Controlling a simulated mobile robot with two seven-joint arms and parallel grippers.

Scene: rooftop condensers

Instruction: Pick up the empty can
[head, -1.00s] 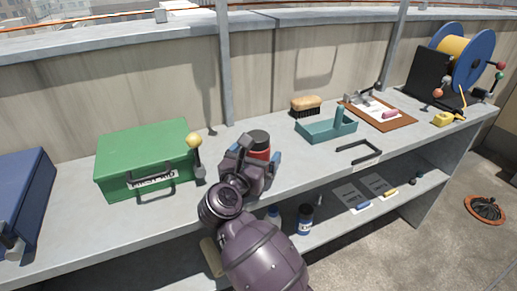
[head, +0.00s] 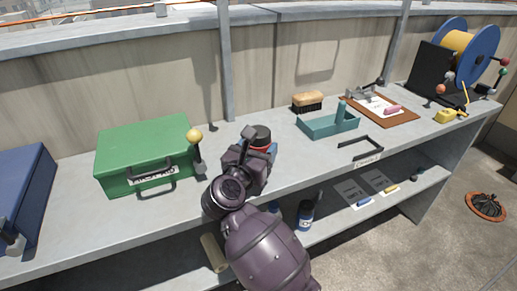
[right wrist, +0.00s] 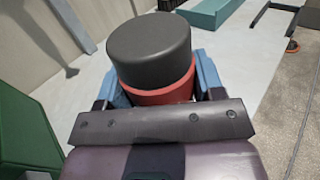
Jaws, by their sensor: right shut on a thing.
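The can (head: 261,133) has a red body and a dark grey top. It is upright at the bench's front half, right of the green first aid box. My right gripper (head: 262,150) is shut on it, largely covering its lower part in the head view. In the right wrist view the can (right wrist: 150,50) sits between the blue fingers of the right gripper (right wrist: 160,92), one on each side. The can's base is hidden, so I cannot tell whether it touches the bench. My left gripper is not in view.
A green first aid box (head: 145,150) and a yellow-knobbed lever (head: 195,140) stand left of the can. A teal tray (head: 325,126), brush (head: 307,101) and clipboard (head: 390,112) are to the right. A lower shelf (head: 335,218) holds bottles and cards. A concrete wall (head: 120,90) stands behind.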

